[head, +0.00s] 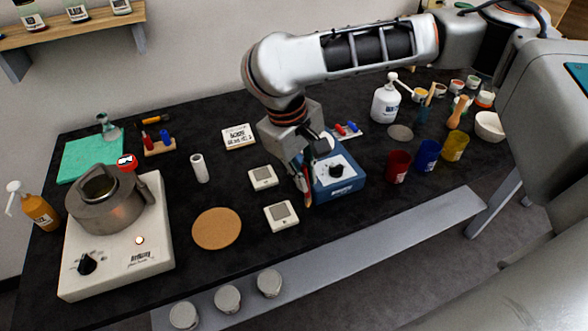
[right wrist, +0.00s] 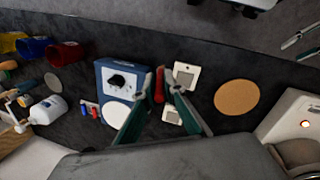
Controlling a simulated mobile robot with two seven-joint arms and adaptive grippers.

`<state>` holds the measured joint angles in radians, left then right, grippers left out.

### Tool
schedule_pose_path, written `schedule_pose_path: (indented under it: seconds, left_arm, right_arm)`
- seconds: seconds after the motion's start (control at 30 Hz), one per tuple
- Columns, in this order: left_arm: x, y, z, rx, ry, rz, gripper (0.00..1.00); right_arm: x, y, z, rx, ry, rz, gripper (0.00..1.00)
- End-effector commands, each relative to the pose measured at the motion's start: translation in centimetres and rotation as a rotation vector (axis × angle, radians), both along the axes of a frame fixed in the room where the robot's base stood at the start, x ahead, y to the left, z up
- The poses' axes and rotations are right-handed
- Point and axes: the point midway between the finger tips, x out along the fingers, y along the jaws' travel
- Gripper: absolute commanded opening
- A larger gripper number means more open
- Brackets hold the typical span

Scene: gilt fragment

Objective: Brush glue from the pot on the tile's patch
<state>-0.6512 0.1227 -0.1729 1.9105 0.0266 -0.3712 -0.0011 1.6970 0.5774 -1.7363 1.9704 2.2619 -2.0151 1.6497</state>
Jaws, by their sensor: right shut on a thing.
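My right gripper (head: 304,192) points down just left of a blue box and right of the two tiles. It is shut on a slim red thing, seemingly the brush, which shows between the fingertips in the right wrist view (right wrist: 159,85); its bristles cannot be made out. Two white square tiles with grey patches, a back tile (head: 263,178) and a front tile (head: 281,216), lie on the black table; they also show in the right wrist view (right wrist: 186,75). The steel pot (head: 106,206) stands on a white hot plate (head: 133,258) at the left. My left gripper is not in view.
The blue box (head: 338,184) stands close to the right gripper. A round cork mat (head: 217,228) lies between hot plate and tiles. A white cylinder (head: 200,168) stands behind it. Red, blue and yellow cups (head: 427,155) and a white pump bottle (head: 386,103) stand at the right.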

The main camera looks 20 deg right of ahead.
Motion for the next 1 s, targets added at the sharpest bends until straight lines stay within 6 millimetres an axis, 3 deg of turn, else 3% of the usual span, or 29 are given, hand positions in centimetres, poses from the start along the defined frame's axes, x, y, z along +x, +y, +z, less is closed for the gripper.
schedule_pose_path:
  seconds: [0.13,0.33,0.6,0.83,1.0]
  left_arm:
    - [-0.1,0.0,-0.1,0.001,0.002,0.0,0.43]
    - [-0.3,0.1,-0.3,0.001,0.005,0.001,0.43]
    - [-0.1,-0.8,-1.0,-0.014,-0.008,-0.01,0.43]
    - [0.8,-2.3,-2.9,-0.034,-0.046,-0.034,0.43]
    - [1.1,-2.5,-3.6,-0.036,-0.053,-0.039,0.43]
  right_arm:
    - [-0.7,2.9,1.9,0.064,-0.139,0.166,0.0]
    - [-1.0,4.7,3.2,0.11,-0.219,0.26,0.0]
    - [-1.0,4.7,0.9,0.113,-0.22,0.263,0.0]
    - [-0.9,4.7,-1.5,0.112,-0.219,0.262,0.0]
    - [-0.9,4.7,-1.8,0.111,-0.223,0.263,0.0]
